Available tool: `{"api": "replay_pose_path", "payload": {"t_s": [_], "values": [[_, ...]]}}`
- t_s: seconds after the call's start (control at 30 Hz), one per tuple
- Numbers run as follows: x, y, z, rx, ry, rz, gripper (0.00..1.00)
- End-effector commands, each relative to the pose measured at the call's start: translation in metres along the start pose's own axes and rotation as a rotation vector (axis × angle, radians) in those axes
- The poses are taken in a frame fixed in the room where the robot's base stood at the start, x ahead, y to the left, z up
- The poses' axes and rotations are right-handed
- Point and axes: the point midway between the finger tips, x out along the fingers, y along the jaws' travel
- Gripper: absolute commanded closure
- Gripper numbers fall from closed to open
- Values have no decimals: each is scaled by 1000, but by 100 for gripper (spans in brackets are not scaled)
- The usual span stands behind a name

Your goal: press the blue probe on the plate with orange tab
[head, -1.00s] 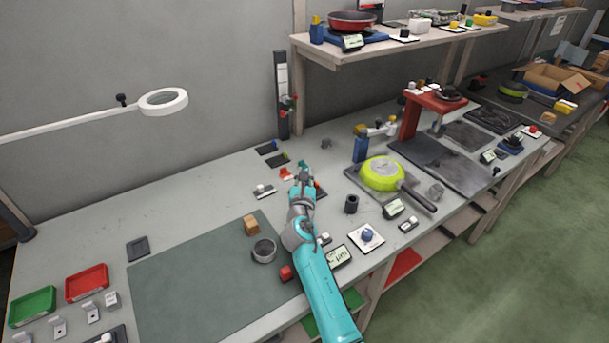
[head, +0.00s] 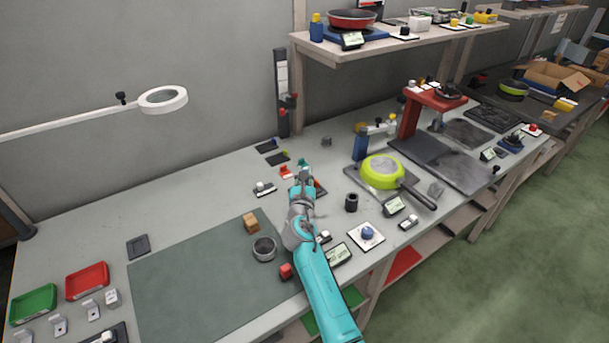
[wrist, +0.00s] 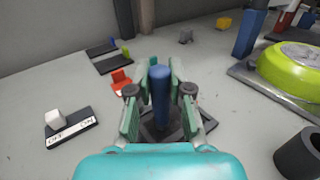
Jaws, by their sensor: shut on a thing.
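My gripper (wrist: 160,93) is shut on the blue probe (wrist: 161,98), which stands upright between the fingers in the wrist view. In the head view my gripper (head: 305,175) is over the bench behind the green mat. A dark plate (wrist: 160,133) lies below the probe, partly hidden by the fingers; I cannot tell whether the probe tip touches it. Dark plates with a blue tab (wrist: 113,42) and a green tab (wrist: 126,52) lie farther back.
A switch block with a white knob (wrist: 55,118) lies to the left. A black cylinder (head: 351,202) and a lime pan (head: 382,171) stand to the right. A brown block (head: 251,224) and a metal ring (head: 264,249) are nearer.

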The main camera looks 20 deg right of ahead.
Motion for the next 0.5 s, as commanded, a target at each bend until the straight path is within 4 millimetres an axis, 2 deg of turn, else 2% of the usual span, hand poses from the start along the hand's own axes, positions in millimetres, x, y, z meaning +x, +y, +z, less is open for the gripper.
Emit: {"api": "replay_pose_path", "payload": {"t_s": [0.2,0.5], "values": [[0,0,0,0,2,0,100],[0,0,21,1,1,0,100]]}}
